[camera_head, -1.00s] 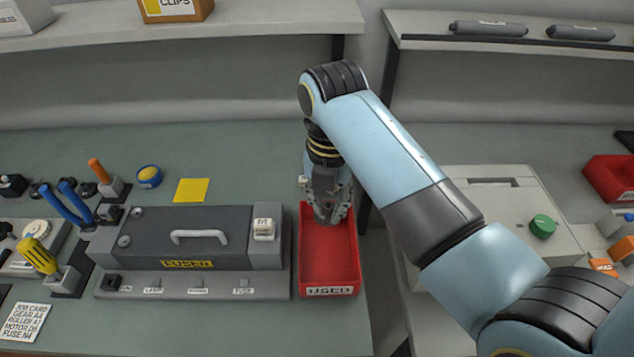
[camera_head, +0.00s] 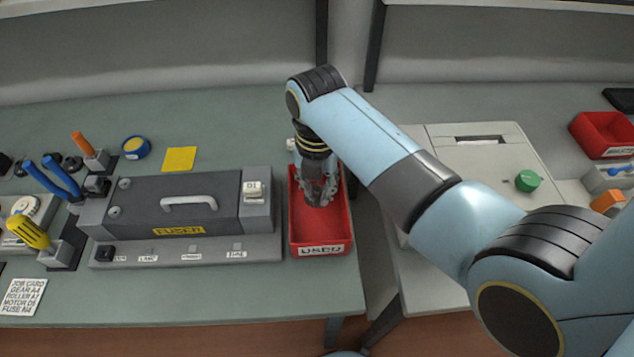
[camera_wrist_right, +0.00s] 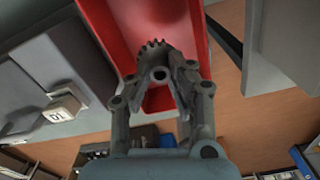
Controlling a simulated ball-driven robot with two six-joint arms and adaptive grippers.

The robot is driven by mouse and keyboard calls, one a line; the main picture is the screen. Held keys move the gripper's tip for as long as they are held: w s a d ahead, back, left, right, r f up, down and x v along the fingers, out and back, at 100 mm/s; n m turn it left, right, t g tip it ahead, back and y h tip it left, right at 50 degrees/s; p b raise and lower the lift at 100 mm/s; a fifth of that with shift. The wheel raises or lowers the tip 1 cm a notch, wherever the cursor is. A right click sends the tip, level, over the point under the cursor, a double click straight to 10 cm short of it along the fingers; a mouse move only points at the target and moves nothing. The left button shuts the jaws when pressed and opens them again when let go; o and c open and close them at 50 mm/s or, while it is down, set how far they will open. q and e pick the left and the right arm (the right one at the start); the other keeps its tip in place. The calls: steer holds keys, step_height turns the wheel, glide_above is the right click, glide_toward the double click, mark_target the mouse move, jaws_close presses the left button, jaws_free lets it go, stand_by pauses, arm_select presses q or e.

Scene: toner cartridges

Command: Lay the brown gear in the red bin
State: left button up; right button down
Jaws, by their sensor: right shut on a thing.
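The red bin (camera_head: 320,230), labelled USED, stands on the green bench right of the fuser unit. My right gripper (camera_head: 318,198) points down over the back half of the bin, its fingertips at about rim level or inside. In the right wrist view the gripper (camera_wrist_right: 158,72) is shut on a toothed gear (camera_wrist_right: 154,52), which looks dark grey-brown. The red bin (camera_wrist_right: 196,22) lies beyond it in that view. My left gripper is not in view.
The grey fuser unit (camera_head: 185,205) stands close beside the bin's left wall. The bench edge and a gap lie just right of the bin. A pale printer (camera_head: 470,160) with a green knob stands right of the gap. Another red bin (camera_head: 605,135) is far right.

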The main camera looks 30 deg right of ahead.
steer(key=c, duration=1.1)
jaws_free()
steer(key=shift+c, duration=0.2)
step_height(320, 180, up, 12)
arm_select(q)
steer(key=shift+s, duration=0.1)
